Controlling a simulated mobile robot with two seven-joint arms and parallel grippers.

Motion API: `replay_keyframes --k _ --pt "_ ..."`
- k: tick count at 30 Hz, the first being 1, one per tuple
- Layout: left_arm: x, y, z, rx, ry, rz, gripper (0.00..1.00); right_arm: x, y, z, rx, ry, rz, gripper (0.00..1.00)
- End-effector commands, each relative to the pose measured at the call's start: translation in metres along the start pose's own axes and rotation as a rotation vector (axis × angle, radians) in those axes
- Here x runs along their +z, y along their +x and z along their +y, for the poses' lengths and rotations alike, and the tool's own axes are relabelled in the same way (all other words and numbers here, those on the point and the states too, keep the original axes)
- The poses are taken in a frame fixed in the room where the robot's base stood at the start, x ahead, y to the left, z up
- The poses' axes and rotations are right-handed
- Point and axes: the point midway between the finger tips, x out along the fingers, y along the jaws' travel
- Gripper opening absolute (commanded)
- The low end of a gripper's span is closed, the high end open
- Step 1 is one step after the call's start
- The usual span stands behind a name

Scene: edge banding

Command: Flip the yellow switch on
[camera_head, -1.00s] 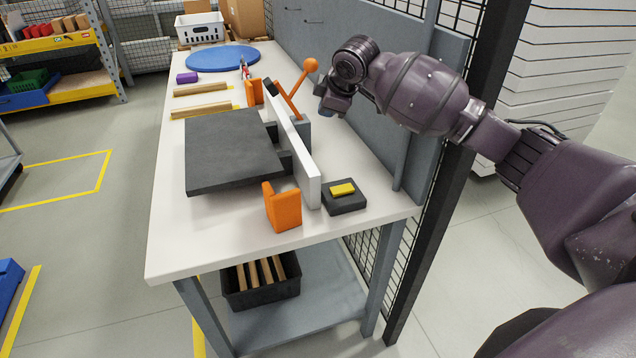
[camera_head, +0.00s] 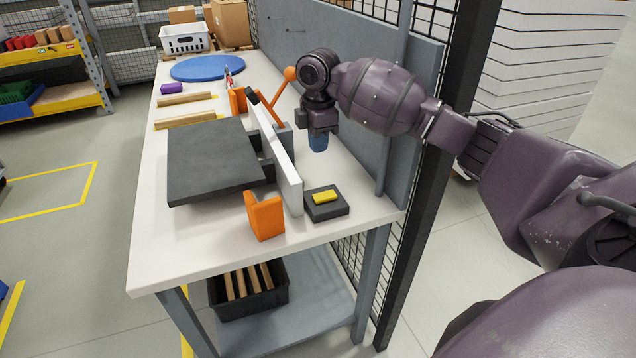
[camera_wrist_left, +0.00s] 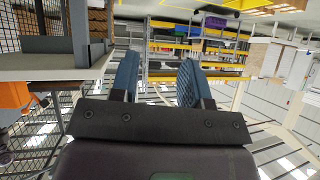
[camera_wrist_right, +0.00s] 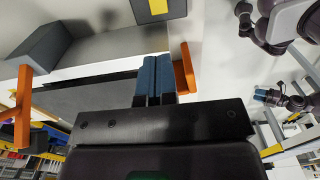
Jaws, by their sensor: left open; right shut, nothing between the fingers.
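The yellow switch (camera_head: 325,196) is a small yellow rocker on a dark square box (camera_head: 327,207), at the near right of the white workbench (camera_head: 160,250). Part of the yellow switch (camera_wrist_right: 158,6) also shows at the top edge of the right wrist view. My right gripper (camera_head: 318,143) hangs over the bench behind the switch box, apart from it, pointing down. Its blue fingers (camera_wrist_right: 156,76) are closed together and empty. My left gripper (camera_wrist_left: 155,85) shows in the left wrist view, with its blue fingers apart and nothing between them. It is out of the head view.
A white fence (camera_head: 275,155) with orange blocks (camera_head: 264,215) stands left of the switch, beside a dark plate (camera_head: 210,160). An orange lever (camera_head: 281,100) rises near my right gripper. A grey panel (camera_head: 350,75) lines the bench's right side.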

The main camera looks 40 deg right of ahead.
Motion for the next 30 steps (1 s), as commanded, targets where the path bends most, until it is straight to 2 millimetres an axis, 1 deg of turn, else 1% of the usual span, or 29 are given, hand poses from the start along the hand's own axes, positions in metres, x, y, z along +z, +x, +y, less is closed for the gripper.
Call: replay_keyframes --k 5,21,24,30 --pt "0.004 0.001 0.000 0.000 0.001 -0.004 0.43 0.000 0.016 0.000 -0.003 0.001 0.000 0.00" --pt "0.014 0.005 0.002 0.002 0.002 -0.017 0.43 0.000 0.109 0.000 -0.004 0.002 -0.001 0.00" --pt "0.013 0.008 0.002 0.004 0.004 -0.013 0.43 0.000 0.122 -0.001 -0.004 0.001 0.000 0.00" --pt "0.007 0.011 0.003 0.006 0.005 0.000 0.43 0.000 0.137 0.000 -0.001 0.001 -0.001 0.00"
